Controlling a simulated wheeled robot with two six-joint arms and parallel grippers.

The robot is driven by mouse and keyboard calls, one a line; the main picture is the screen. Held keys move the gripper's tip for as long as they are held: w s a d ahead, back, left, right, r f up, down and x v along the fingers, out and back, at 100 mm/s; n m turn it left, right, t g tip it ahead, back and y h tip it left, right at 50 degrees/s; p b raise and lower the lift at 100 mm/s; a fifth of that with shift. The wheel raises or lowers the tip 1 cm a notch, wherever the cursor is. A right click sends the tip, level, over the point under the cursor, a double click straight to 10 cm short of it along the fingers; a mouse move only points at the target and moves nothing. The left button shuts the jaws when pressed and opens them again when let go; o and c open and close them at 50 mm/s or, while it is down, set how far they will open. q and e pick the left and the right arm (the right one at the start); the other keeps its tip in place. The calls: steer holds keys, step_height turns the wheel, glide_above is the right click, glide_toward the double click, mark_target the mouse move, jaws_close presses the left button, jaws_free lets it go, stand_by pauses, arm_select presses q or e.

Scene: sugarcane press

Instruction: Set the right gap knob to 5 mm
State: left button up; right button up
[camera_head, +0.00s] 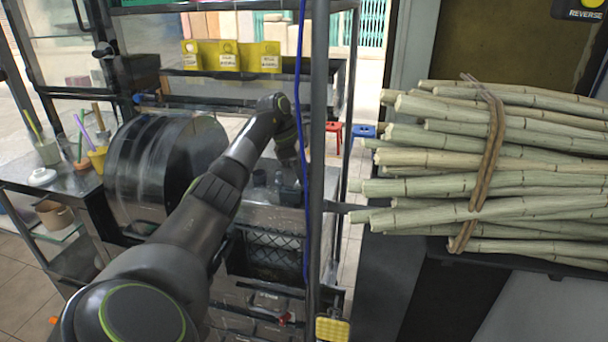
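I cannot make out a gap knob or a millimetre scale for certain. A yellow panel (231,56) at the back has several round yellow parts with small labels below them, too small to read. My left arm reaches up from the bottom left and bends down at its far end. My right gripper is out of view.
A tied bundle of sugarcane (510,170) lies on a dark surface at right. A vertical post (318,140) and blue cable (299,60) stand mid-view. A dark drum (160,160) is at left. A REVERSE label (585,14) is top right.

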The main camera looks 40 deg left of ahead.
arm_select(q)
steer(key=m+g, duration=0.1)
steer(key=m, duration=0.4)
steer(key=shift+w+r+m+g+h, duration=0.1)
steer(key=shift+w+m+g+h, duration=0.05)
steer(key=shift+m+g+h, duration=0.2)
steer(key=shift+a, duration=0.1)
stand_by(0.4)
steer(key=o, duration=1)
